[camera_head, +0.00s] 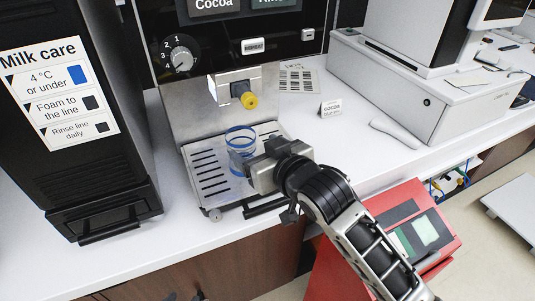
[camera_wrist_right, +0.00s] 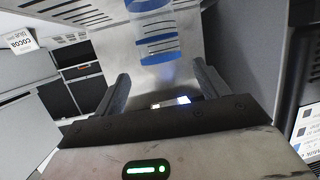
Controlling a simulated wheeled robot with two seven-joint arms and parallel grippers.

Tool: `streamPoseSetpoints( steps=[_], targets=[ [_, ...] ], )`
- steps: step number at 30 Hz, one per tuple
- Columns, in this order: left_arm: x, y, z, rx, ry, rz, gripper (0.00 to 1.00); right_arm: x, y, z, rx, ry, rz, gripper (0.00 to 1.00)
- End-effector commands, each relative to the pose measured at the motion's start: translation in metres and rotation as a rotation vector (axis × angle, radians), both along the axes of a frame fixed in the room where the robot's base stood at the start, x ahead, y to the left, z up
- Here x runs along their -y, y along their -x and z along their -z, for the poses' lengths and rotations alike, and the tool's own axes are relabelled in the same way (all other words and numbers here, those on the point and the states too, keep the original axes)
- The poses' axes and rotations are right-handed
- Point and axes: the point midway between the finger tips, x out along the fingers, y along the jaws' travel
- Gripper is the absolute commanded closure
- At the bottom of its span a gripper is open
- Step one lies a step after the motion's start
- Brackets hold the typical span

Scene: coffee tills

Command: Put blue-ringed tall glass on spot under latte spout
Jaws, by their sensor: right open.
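The clear tall glass with blue rings (camera_head: 240,142) stands upright on the drip tray (camera_head: 212,192) of the coffee machine, below and slightly in front of the yellow-tipped spout (camera_head: 249,100). No latte label shows on the spout. My right gripper (camera_head: 251,184) is open, beside the glass on its near right side. In the right wrist view the glass (camera_wrist_right: 152,33) appears ahead of the spread fingers, apparently not gripped. The spot under the glass is hidden. Dark tips at the bottom edge, perhaps my left gripper (camera_head: 185,297), are too cut off to read.
A black milk unit (camera_head: 75,110) with a "Milk care" label stands left of the tray. A small cocoa card (camera_head: 331,108) and a white till (camera_head: 400,85) are at the right. A red device (camera_head: 390,235) stands below the counter edge.

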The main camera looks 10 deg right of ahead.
Motion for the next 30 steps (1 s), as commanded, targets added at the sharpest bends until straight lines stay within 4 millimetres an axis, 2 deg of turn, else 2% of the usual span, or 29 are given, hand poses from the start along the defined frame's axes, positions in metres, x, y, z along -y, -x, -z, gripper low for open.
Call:
streamPoseSetpoints(
  steps=[1,6,14,17,20,24,27,30],
  targets=[
    [0.000,-0.001,-0.001,0.003,0.000,0.000,0.64,0.004,0.009,-0.003,0.000,0.000,0.000,0.27],
    [0.000,-0.003,-0.001,0.007,0.000,0.000,0.64,0.013,0.028,-0.009,0.000,0.000,0.000,0.27],
    [0.000,-0.002,0.000,0.003,-0.001,0.000,0.64,0.018,0.035,-0.007,-0.008,-0.001,0.002,0.27],
    [0.000,-0.002,0.001,0.002,-0.001,0.000,0.64,0.025,0.044,0.020,-0.048,-0.005,0.018,0.27],
    [0.000,-0.002,0.001,0.001,-0.001,0.000,0.64,0.042,0.066,0.071,-0.120,-0.008,0.056,0.27],
    [0.000,0.000,0.002,-0.003,-0.001,-0.001,0.64,0.072,0.117,0.146,-0.223,0.013,0.119,0.27],
    [0.000,0.002,0.003,-0.007,-0.001,0.000,0.64,0.093,0.156,0.186,-0.282,0.040,0.158,0.27],
    [0.000,0.003,0.003,-0.010,-0.002,0.000,0.64,0.107,0.185,0.209,-0.320,0.065,0.181,0.27]
  ],
)
